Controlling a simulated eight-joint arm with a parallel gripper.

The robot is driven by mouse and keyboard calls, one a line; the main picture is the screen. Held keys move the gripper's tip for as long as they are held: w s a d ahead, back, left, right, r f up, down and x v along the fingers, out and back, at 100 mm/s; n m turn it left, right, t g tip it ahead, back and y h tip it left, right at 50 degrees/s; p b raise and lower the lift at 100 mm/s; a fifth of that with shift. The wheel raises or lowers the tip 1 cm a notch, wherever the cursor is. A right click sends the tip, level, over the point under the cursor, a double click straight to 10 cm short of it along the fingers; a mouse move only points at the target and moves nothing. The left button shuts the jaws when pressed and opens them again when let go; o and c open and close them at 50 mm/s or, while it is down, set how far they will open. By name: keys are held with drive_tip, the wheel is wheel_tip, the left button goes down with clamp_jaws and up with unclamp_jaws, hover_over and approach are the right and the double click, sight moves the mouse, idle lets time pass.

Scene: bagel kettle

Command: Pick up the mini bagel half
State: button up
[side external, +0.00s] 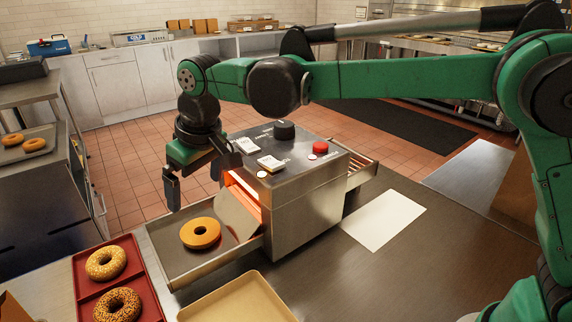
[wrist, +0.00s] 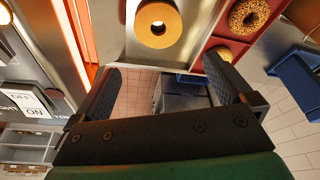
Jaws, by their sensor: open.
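The mini bagel half (side external: 200,245), a golden-brown ring with a hole, lies flat on the metal tray (side external: 165,262) at the mouth of the toaster (side external: 300,215). It also shows in the wrist view (wrist: 143,22), near the top edge and beyond the fingertips. My gripper (side external: 193,180) is open and empty, with its fingers pointing down. It hangs above the far side of the metal tray, apart from the bagel half. In the wrist view, nothing lies between the fingers of my gripper (wrist: 163,80).
A red tray (side external: 76,260) with two seeded bagels lies to the left of the metal tray. A beige tray (side external: 240,300) lies in front. The toaster's housing stands close to the right of my gripper. A white sheet (side external: 384,220) lies on the bare counter at right.

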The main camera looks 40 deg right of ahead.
sight(201, 225)
drive_tip(key=x, duration=0.6)
drive_tip(key=s+x, duration=0.1)
drive_tip(key=x, duration=0.2)
drive_tip(key=shift+w+d+f, duration=0.1)
drive_tip(key=shift+d+f, duration=0.15)
drive_tip(key=shift+f, duration=0.25)
drive_tip(key=c, duration=1)
drive_tip(key=shift+r, duration=10)
drive_tip(key=shift+c, duration=0.2)
